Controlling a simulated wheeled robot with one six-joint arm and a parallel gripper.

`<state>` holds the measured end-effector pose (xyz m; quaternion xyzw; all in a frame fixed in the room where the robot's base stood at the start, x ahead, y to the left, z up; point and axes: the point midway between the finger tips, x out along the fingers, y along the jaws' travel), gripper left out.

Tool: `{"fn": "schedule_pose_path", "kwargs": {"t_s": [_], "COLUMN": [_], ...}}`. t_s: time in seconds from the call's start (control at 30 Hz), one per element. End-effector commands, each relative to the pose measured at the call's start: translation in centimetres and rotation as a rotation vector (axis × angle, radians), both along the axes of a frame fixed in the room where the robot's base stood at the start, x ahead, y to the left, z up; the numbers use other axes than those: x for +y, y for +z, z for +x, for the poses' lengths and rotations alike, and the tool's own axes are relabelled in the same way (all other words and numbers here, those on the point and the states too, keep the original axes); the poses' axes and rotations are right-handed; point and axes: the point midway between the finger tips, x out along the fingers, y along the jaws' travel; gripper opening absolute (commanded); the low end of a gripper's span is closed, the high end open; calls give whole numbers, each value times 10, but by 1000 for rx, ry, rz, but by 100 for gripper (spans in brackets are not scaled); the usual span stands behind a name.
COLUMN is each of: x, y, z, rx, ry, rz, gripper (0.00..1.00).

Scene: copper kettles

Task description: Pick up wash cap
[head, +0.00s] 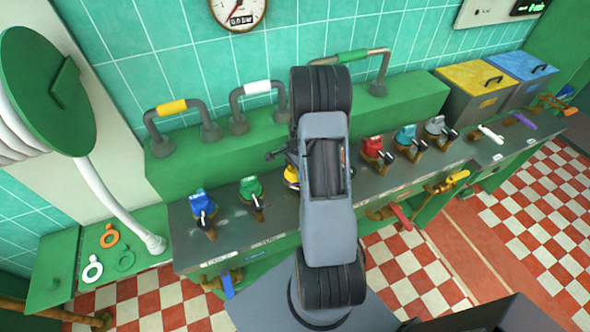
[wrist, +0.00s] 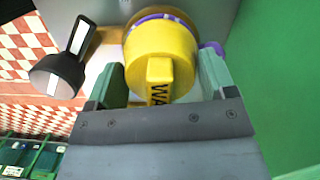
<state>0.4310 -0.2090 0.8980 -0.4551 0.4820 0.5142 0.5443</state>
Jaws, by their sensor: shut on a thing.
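The wash cap (wrist: 160,50) is a yellow round cap with a raised tab bearing the letters "WA", seen in the wrist view. In the head view a small yellow part of it (head: 291,175) shows at the left edge of my arm. My gripper (wrist: 161,75) has its two green fingers on either side of the cap, shut on it. A purple ring (wrist: 150,17) shows at the cap's far edge, over a brass-coloured fitting. The gap between cap and fitting cannot be judged. In the head view my arm hides the gripper.
A black-handled lever (wrist: 60,72) stands close left of the cap. Along the grey counter stand blue (head: 202,205), green (head: 251,190), red (head: 373,148) and teal (head: 405,137) valves. Yellow (head: 483,88) and blue (head: 524,67) bins stand at the back right.

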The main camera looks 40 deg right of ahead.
Motion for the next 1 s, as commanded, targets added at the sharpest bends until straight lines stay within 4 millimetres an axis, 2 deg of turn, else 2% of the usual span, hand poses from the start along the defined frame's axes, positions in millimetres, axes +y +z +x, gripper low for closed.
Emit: {"fn": "schedule_pose_path", "kwargs": {"t_s": [0.2, 0.6, 0.8, 1.0], "x": [0, 14, 24, 30], "y": [25, 88, 104, 116], "z": [0, -57, -95, -120], "rx": [-6, -5, -4, -3], "ry": [0, -3, -1, -1], "rz": [-4, -3, -4, -3], "gripper": [56, 56, 56, 56]}}
